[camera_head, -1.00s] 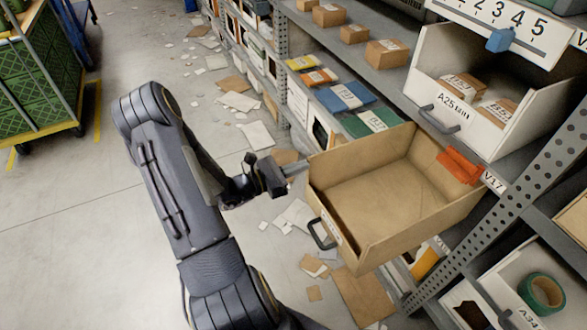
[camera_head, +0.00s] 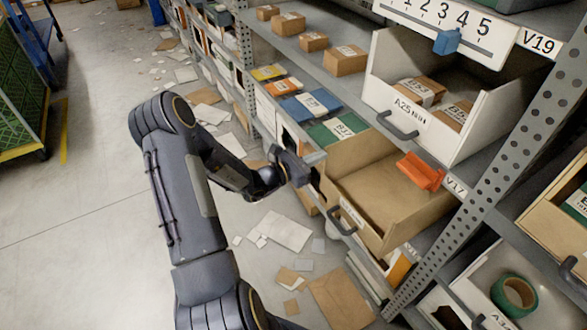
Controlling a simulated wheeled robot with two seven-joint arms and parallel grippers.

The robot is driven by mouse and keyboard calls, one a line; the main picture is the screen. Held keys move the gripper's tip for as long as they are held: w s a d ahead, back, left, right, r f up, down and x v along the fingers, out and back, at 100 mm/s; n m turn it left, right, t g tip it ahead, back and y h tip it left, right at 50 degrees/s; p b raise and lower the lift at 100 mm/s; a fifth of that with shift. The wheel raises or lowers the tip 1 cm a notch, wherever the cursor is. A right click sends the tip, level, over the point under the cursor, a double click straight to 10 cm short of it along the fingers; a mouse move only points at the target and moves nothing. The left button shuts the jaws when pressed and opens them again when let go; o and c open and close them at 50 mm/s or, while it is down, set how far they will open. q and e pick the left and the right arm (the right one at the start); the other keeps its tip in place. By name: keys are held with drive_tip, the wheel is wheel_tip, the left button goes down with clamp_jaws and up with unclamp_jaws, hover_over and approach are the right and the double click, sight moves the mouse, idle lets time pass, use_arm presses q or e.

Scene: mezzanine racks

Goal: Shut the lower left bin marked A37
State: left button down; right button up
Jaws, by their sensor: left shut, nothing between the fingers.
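The lower left bin (camera_head: 400,225) is an open brown box below the white bin marked A25. It stands partly out of the rack, with its inside showing empty. Its dark handle (camera_head: 342,221) and a label are on the front; I cannot read the label. My left gripper (camera_head: 312,160) is shut and empty at the bin's far left front corner. It looks close to or against the front; contact is not clear. My right gripper is not in view.
An orange piece (camera_head: 421,171) sits at the shelf edge above the bin's right side. The white A25 bin (camera_head: 440,120) stands open above. A perforated upright (camera_head: 480,190) is at the right. Papers and cardboard (camera_head: 285,231) litter the floor.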

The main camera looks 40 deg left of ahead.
use_arm(q)
drive_tip(key=b+x, duration=0.1)
drive_tip(key=x, duration=1)
drive_tip(key=shift+w+r+b, duration=0.25)
drive_tip(key=shift+w+b, duration=0.1)
drive_tip(key=shift+b, duration=0.05)
drive_tip(key=shift+d+r, duration=0.1)
drive_tip(key=shift+d, duration=0.05)
